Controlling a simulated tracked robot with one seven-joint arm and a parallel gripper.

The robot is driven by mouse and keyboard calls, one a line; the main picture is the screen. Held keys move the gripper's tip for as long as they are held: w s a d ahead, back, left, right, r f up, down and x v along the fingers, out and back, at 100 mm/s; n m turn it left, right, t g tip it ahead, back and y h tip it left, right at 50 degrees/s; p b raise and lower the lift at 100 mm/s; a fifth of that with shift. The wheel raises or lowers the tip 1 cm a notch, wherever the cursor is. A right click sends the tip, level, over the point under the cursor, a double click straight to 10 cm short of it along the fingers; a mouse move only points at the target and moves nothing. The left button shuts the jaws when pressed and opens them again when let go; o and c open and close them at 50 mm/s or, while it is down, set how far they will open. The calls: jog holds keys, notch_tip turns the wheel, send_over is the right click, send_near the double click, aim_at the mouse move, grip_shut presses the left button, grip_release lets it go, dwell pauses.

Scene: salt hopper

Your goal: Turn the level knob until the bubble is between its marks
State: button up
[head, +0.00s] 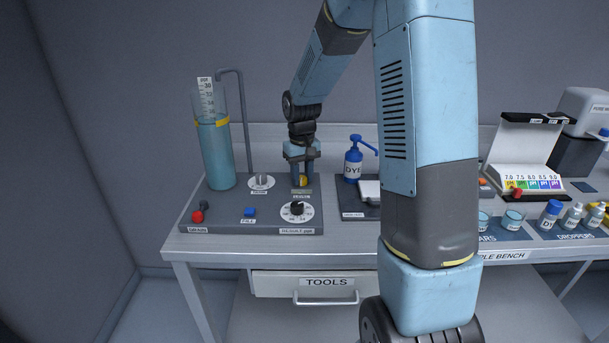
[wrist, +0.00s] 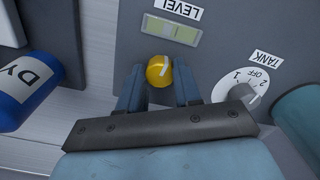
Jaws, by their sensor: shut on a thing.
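The yellow level knob (wrist: 159,71) is on the grey panel (wrist: 225,45), with its white pointer line aimed up and slightly right in the wrist view. My gripper (wrist: 159,82) is shut on it, one finger on each side. In the head view my gripper (head: 302,180) points down over the panel, and a bit of the yellow knob (head: 303,181) shows between the fingers. The level vial (wrist: 171,30) is a pale green strip beside the LEVEL label (wrist: 174,9), which reads upside down. I cannot clearly make out the bubble or its marks.
The TANK dial (wrist: 252,86) is close to my right finger in the wrist view. A blue dye bottle (head: 353,164) stands right of my gripper. A tall blue-filled cylinder (head: 217,153) and a bent pipe (head: 245,120) stand to the left.

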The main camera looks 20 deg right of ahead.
aim_at(302, 177)
jog(key=shift+m, duration=0.5)
jog(key=o, duration=1)
jog(key=shift+o, duration=0.2)
notch_tip(302, 177, up, 14)
jog(key=shift+f, duration=0.15)
